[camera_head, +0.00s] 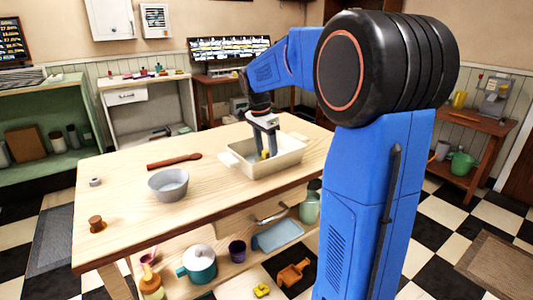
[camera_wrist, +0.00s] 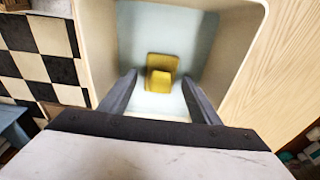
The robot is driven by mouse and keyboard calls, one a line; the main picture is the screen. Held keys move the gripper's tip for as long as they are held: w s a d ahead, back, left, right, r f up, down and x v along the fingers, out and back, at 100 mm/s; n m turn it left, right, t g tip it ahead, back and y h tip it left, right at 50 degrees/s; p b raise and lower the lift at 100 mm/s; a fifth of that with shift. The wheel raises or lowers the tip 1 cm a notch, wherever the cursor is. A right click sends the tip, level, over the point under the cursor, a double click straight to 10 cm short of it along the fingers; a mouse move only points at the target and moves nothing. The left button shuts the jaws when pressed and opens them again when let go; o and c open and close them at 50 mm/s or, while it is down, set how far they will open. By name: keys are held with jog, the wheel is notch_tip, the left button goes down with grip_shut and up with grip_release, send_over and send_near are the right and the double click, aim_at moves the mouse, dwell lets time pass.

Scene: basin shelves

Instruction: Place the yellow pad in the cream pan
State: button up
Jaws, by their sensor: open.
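The cream pan (camera_head: 284,160) stands on the wooden table, and its wall also shows in the wrist view (camera_wrist: 100,50). The yellow pad (camera_wrist: 161,72) lies inside the pan on its pale floor, with a smaller raised yellow part on it. A bit of the pad (camera_head: 265,154) shows between my fingers in the head view. My gripper (camera_head: 266,153) points down into the pan. In the wrist view my gripper (camera_wrist: 158,88) is open, its fingers apart on either side of the pad, with nothing held. Whether the fingertips touch the pan floor cannot be told.
The table's left part has free room. The shelf below holds a teal pot (camera_head: 198,265) and a blue tray (camera_head: 277,236).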

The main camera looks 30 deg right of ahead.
aim_at(262, 159)
notch_tip(262, 159, up, 12)
jog(key=a, duration=0.2)
jog(key=s+a+f+n+t, duration=0.1)
jog(key=s+a+f+n, duration=0.2)
jog(key=s+a+n, duration=0.35)
jog(key=s+a+f+n+t, duration=0.2)
jog(key=s+a+f+n, duration=0.1)
jog(key=s, duration=0.7)
jog(key=s+a+f+n+t+y, duration=0.1)
jog(key=s+a+f+n, duration=0.3)
jog(key=s+f+n, duration=0.4)
jog(key=s+f, duration=0.4)
jog(key=s, duration=0.1)
jog(key=shift+s+a+f+t+y, duration=0.15)
jog(key=shift+s+f+t+y, duration=0.05)
jog(key=shift+s+t+y, duration=0.2)
